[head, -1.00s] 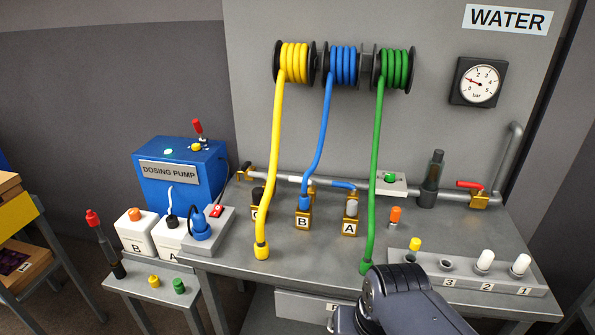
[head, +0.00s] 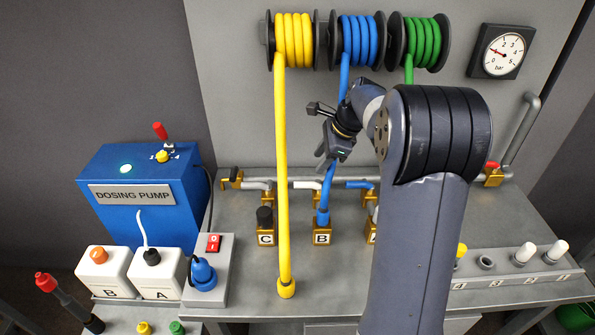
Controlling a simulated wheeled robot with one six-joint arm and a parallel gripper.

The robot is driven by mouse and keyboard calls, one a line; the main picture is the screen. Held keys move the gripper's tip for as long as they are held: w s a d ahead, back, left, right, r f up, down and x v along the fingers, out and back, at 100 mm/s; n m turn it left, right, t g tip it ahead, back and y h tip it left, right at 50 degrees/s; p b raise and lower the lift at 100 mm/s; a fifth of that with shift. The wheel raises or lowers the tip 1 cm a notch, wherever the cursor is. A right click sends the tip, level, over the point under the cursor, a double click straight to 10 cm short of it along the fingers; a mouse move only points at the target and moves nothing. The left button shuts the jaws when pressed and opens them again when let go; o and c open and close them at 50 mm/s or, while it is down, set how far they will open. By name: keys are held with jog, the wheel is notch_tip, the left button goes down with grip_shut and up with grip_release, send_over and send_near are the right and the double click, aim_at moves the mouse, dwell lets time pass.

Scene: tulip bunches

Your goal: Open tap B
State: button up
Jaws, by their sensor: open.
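Outlet B (head: 322,234) is a brass block with a "B" label, standing on the grey bench below the pipe. The blue hose (head: 325,194) hangs from its reel and ends in a blue connector on top of outlet B. A white piece (head: 306,185) shows on the pipe just behind outlet B; I cannot tell whether it is the handle of tap B. My gripper (head: 326,158) is open and empty, above outlet B and close to the blue hose. I cannot tell whether it touches the hose. Outlet A (head: 371,234) is mostly hidden behind my arm.
Outlet C (head: 266,234) has a black cap. The yellow hose (head: 281,180) hangs between outlets C and B to the bench. The dosing pump (head: 138,195) stands at left. A pressure gauge (head: 503,51) is on the wall. A grey rack (head: 525,287) stands at right.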

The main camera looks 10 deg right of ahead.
aim_at(304, 183)
jog(key=p+x, duration=0.1)
jog(key=x, duration=0.9)
jog(key=shift+a+f, duration=0.1)
jog(key=shift+f, duration=0.2)
jog(key=shift+c, duration=0.2)
grip_shut()
